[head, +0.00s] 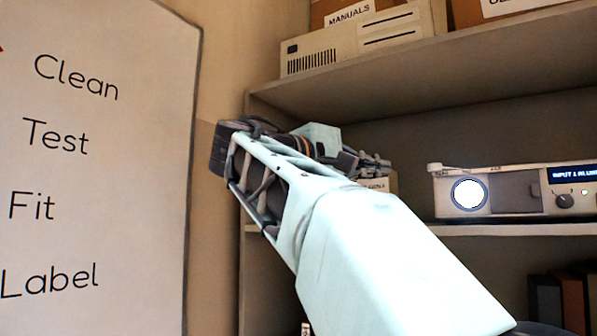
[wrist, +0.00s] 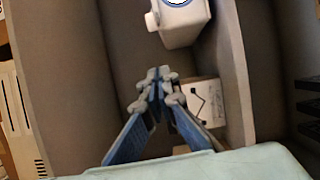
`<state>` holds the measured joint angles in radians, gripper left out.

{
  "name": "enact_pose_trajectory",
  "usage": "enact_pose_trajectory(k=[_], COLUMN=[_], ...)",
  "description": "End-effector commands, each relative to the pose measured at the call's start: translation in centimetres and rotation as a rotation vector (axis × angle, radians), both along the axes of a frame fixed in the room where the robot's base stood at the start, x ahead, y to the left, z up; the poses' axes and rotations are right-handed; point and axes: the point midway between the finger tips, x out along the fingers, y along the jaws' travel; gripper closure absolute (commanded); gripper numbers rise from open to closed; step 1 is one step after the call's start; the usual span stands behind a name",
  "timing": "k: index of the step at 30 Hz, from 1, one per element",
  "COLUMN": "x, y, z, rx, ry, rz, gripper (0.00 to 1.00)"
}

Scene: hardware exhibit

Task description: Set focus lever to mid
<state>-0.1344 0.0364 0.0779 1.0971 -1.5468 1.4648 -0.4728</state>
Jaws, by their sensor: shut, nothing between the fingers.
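A white projector (head: 510,210) stands on the middle shelf at the right in the head view, with a bright round lens (head: 468,194) and a display on its front. A small pale knob (head: 435,167) sticks out at its top left corner; it looks like the focus lever. In the wrist view the projector (wrist: 185,28) is at the top, partly cut off, with the pale knob (wrist: 151,20) on its left side. My gripper (wrist: 158,76) is shut and empty, apart from the projector and the knob. In the head view my gripper (head: 376,163) is left of the projector.
A labelled box (wrist: 204,103) sits on the shelf close behind my gripper. The upper shelf (head: 400,60) carries a beige device (head: 350,40) and a manuals box. Dark binders (head: 560,300) stand below. A whiteboard (head: 100,160) is at the left.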

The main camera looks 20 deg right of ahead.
Motion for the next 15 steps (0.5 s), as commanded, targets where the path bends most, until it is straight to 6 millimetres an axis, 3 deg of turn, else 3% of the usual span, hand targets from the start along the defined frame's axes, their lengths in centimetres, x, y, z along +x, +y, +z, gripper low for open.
enact_pose_trajectory(k=[7,15], x=[0.1,1.7], y=[-0.2,-5.0], z=[0.4,0.5], rx=[0.033,0.032], ry=[-0.029,-0.025], rz=[0.010,0.006], gripper=[1.00,1.00])
